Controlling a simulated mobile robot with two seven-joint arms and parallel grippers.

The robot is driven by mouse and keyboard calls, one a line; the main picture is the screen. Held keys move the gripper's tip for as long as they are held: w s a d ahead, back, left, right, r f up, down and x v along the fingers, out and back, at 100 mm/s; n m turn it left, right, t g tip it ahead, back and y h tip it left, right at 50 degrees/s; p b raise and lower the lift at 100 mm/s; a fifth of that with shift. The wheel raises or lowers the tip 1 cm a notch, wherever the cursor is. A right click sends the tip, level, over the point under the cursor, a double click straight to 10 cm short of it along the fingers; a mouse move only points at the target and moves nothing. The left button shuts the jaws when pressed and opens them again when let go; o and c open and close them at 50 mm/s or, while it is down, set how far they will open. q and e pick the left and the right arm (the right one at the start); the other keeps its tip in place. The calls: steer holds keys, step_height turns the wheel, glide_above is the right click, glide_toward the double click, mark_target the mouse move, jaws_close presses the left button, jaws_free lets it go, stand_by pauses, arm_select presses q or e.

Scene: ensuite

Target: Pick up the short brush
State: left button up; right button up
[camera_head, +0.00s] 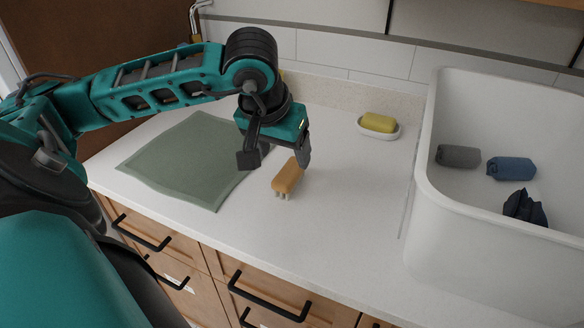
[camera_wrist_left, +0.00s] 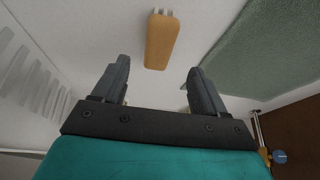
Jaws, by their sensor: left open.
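The short brush (camera_head: 287,177) has an orange-tan back and pale bristles. It lies bristles down on the white counter, right of the green cloth. My left gripper (camera_head: 275,160) is open and empty, pointing down just above and behind the brush. In the head view, one finger is left of the brush and the other is at its right far end, partly overlapping it. In the left wrist view the brush (camera_wrist_left: 161,40) lies ahead of and between the two open fingers (camera_wrist_left: 158,75), apart from both. My right gripper is not in view.
A green cloth (camera_head: 185,160) lies flat at left. A yellow soap (camera_head: 379,122) sits in a white dish (camera_head: 393,135) at the back. The white sink (camera_head: 425,205) at right holds a grey roll (camera_head: 458,156), a blue roll (camera_head: 511,168) and a dark cloth (camera_head: 525,208). The front counter is clear.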

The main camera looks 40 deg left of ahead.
mark_target(292, 167)
arm_select(q)
steer(key=x, duration=0.8)
steer(key=shift+w+r, duration=0.2)
steer(key=shift+w, duration=0.15)
steer(key=c, duration=1.2)
steer(key=shift+o, duration=0.2)
step_height(292, 167, up, 20)
steer(key=p, duration=0.3)
